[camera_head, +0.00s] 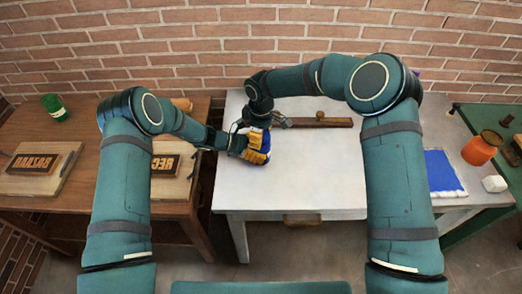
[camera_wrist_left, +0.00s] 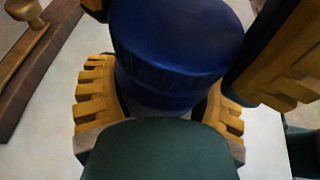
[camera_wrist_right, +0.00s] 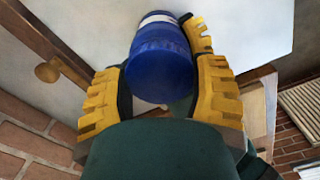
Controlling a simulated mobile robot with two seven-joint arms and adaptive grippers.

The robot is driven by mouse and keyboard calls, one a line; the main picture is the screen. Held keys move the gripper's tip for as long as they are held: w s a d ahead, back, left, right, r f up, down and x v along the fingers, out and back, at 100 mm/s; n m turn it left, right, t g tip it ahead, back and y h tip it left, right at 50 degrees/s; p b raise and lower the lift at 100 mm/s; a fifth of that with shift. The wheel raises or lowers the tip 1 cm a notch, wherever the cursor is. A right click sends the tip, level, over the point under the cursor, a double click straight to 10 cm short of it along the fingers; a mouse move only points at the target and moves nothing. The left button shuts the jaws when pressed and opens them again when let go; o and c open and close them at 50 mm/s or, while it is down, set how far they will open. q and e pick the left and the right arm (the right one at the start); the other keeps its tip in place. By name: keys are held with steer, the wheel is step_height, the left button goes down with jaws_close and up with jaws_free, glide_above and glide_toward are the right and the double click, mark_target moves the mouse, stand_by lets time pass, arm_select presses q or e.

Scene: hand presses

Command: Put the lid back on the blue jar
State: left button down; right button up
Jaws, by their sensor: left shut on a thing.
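The blue jar (camera_wrist_right: 157,18) is held near the left side of the pale table, where its blue body also shows in the head view (camera_head: 266,142). My left gripper (camera_head: 257,148) is shut on the jar, one finger on each side in the left wrist view (camera_wrist_left: 163,108). The blue lid (camera_wrist_left: 180,38) sits at the jar's top end, in line with it; I cannot tell whether it is fully seated. It also shows in the right wrist view (camera_wrist_right: 163,75). My right gripper (camera_wrist_right: 160,85) has its fingers on both sides of the lid; whether they press on it is unclear.
A dark wooden bar with a knob (camera_head: 325,122) lies behind on the pale table (camera_head: 290,180). An orange jar (camera_head: 482,148), a white block (camera_head: 494,184) and a blue-and-white sheet (camera_head: 443,172) are at right. A green jar (camera_head: 54,107) and lettered blocks (camera_head: 35,163) are at left.

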steer(key=c, duration=0.4)
steer(key=o, duration=1.3)
step_height(320, 180, up, 12)
arm_select(q)
jaws_free()
